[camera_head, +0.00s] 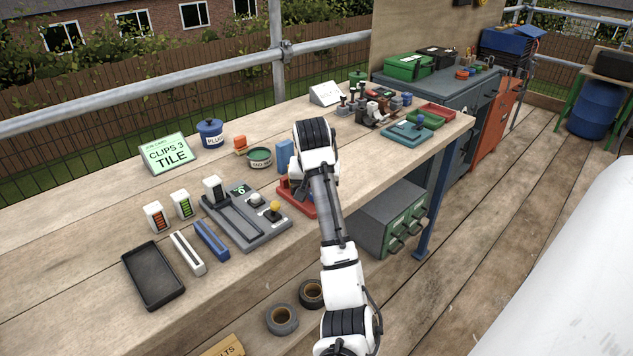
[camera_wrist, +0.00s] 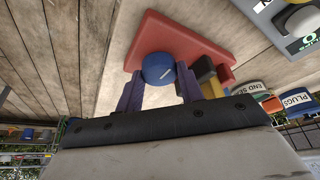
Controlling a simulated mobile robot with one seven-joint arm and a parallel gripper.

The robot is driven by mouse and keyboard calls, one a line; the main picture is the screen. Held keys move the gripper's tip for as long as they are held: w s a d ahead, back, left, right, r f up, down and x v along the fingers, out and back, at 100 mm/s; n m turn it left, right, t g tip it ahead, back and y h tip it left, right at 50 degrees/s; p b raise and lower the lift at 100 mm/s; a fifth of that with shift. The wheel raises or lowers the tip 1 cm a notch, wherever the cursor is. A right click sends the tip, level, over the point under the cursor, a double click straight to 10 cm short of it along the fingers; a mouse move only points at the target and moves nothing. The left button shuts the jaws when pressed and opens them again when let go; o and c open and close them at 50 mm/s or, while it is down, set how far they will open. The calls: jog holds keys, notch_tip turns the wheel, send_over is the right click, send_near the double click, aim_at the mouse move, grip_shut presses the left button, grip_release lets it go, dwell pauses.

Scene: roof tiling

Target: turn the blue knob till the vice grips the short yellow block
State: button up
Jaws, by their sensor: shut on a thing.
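The red vice (camera_wrist: 190,38) lies on the wooden bench, and part of it shows beside my arm in the head view (camera_head: 297,197). Its blue knob (camera_wrist: 157,68), with a pale line on its face, is at the near end in the wrist view. My gripper (camera_wrist: 159,80) is shut on the knob, one purple finger on each side. The yellow block (camera_wrist: 212,88) shows beyond the dark jaw (camera_wrist: 202,69), to the right of the knob. It is partly hidden by my gripper, and I cannot tell whether the jaws touch it. My arm hides the knob and block in the head view.
A grey device with a yellow-topped lever (camera_head: 274,209) stands left of the vice. A blue block (camera_head: 285,156), a green tin (camera_head: 260,157) and a blue plugs pot (camera_head: 211,132) stand behind. A blue tray (camera_head: 408,136) lies to the right, past some clear bench.

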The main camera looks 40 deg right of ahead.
jog(key=shift+m+g+p, duration=0.3)
jog(key=shift+m+p, duration=0.2)
jog(key=shift+m, duration=0.3)
jog(key=o, duration=1)
jog(key=shift+r, duration=0.1)
jog(key=p+v, duration=0.5)
jog(key=v, duration=0.1)
jog(key=p+v, duration=0.6)
jog(key=v, duration=0.1)
jog(key=shift+a+r+p, duration=0.25)
jog(key=shift+a+p, duration=0.05)
jog(key=shift+a, duration=0.05)
